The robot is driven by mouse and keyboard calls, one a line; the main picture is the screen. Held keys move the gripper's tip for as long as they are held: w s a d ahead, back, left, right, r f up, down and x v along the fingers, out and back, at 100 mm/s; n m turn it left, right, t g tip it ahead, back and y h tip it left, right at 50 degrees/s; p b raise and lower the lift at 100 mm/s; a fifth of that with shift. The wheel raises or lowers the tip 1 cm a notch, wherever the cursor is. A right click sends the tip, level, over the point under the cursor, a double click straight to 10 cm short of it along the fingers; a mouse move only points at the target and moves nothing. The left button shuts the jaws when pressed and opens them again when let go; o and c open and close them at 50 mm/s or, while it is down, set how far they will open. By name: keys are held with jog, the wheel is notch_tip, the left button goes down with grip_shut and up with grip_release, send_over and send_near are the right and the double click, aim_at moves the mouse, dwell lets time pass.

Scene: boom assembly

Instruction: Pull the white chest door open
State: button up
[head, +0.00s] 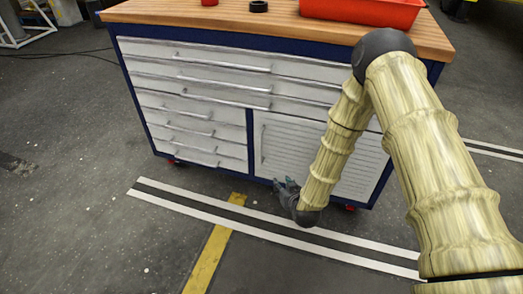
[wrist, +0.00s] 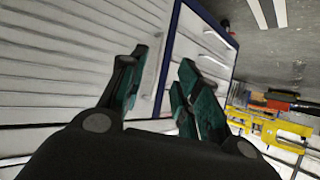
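The white chest door (head: 290,150) is the slatted panel at the lower right of the blue-framed tool chest. It looks closed. Part of it is hidden behind my arm. Its slats also show at the left in the wrist view (wrist: 60,60). A pale upright handle (wrist: 152,65) shows near the door's edge, beyond and between my fingers. My gripper (head: 284,184) is low in front of the door. In the wrist view my gripper (wrist: 158,78) has its fingers apart, with nothing seen held between them. I cannot tell whether a finger touches the door.
White drawers (head: 190,125) with bar handles fill the left and top of the chest. A wooden top (head: 240,24) carries a red bin (head: 365,12) and a black ring (head: 259,6). Open floor with white and yellow stripes (head: 215,250) lies in front.

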aim_at(261, 140)
jog(key=w+a+r+t+b, duration=0.1)
jog(key=w+a+b, duration=0.3)
jog(key=w, duration=0.8)
jog(key=w+a+r+t+y+b, duration=0.1)
jog(key=w+a+t+b, duration=0.3)
jog(key=w+b, duration=0.5)
jog(key=w, duration=0.3)
jog(key=shift+n+y, duration=0.3)
jog(key=shift+n, duration=0.1)
jog(key=shift+w+a, duration=0.1)
grip_shut()
